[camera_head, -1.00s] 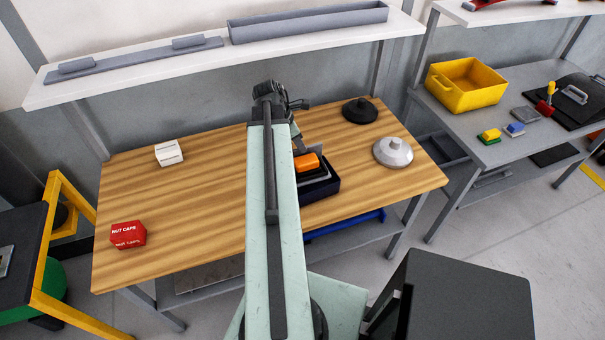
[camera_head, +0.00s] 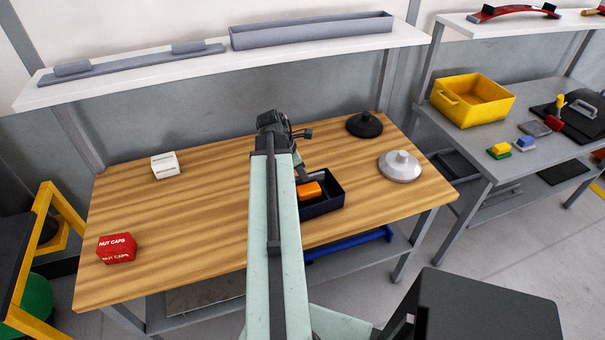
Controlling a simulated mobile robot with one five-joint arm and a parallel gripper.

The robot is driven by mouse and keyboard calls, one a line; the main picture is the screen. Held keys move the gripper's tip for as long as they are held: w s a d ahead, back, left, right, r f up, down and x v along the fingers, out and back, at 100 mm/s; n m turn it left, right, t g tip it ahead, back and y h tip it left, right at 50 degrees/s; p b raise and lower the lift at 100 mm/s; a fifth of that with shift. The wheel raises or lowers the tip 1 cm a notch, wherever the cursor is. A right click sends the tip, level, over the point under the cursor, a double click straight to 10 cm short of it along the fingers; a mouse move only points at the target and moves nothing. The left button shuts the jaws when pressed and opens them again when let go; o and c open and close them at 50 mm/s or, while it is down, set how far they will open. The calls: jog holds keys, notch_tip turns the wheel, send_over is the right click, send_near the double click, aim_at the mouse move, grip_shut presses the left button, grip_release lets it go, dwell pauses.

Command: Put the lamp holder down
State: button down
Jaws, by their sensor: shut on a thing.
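An orange block with a dark part beside it, seemingly the lamp holder (camera_head: 309,190), is at the left part of a dark open box (camera_head: 325,207) on the wooden table. My gripper (camera_head: 301,175) reaches down to it from behind my pale green arm and is shut on it. The fingertips are small and partly hidden by the arm. The block shows within the box's rim; I cannot tell whether it touches the floor of the box.
A black round lid-like piece (camera_head: 364,125) and a grey one (camera_head: 400,168) lie to the right on the wooden table (camera_head: 195,215). A white box (camera_head: 165,164) and a red nut caps box (camera_head: 117,248) stand left. A shelf (camera_head: 205,64) runs above the back edge.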

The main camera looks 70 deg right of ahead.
jog(key=c, duration=1.5)
grip_release()
jog(key=p+v, duration=1.1)
jog(key=v, duration=0.1)
jog(key=shift+p, duration=0.35)
jog(key=shift+w+r, duration=0.1)
